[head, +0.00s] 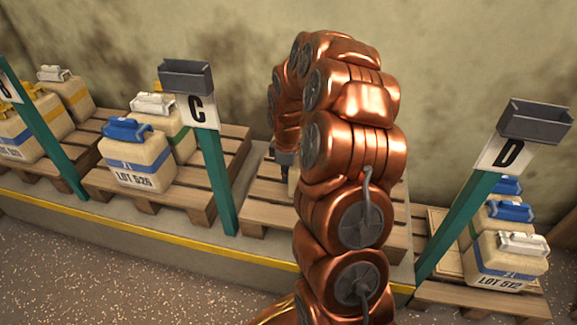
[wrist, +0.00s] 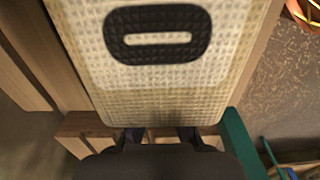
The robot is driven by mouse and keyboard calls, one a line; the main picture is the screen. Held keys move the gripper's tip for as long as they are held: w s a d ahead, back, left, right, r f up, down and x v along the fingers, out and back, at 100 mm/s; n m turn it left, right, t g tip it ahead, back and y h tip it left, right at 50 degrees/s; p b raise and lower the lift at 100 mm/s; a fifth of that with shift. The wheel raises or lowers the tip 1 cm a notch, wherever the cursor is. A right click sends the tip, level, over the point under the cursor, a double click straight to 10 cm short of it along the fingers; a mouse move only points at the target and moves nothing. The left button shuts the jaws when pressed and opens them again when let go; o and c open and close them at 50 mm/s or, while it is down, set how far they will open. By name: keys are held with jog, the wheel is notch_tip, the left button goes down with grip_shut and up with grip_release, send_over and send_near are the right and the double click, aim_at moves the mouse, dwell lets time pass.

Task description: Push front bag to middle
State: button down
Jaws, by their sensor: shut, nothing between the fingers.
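A cream woven bag (wrist: 160,85) with a dark oval mark on its face fills the upper middle of the wrist view. My gripper (wrist: 160,134) is shut and empty at the bag's lower edge in that view. I cannot tell whether it touches the bag. In the head view, my copper arm curves over the pallet (head: 262,192) between the C and D posts. My gripper (head: 284,158) shows only in part beside the arm there. A small cream patch of a bag (head: 293,180) shows below it. The arm hides most of this pallet's load.
The green C post (head: 218,180) and D post (head: 450,215) stand on either side of my arm. Bags with blue, white and yellow tops, such as LOT 526 (head: 138,163) and LOT 512 (head: 508,262), stand on neighbouring pallets. A ledge with a yellow edge (head: 130,228) runs in front.

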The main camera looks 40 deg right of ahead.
dwell(0.3)
jog(key=shift+w+a+p, duration=0.3)
jog(key=shift+w+a, duration=0.05)
jog(key=w+a+p, duration=0.1)
jog(key=w+a+r, duration=0.1)
jog(key=shift+w+p, duration=0.3)
jog(key=shift+p, duration=0.1)
notch_tip(320, 180, up, 9)
jog(key=p, duration=0.2)
jog(key=shift+s, duration=0.15)
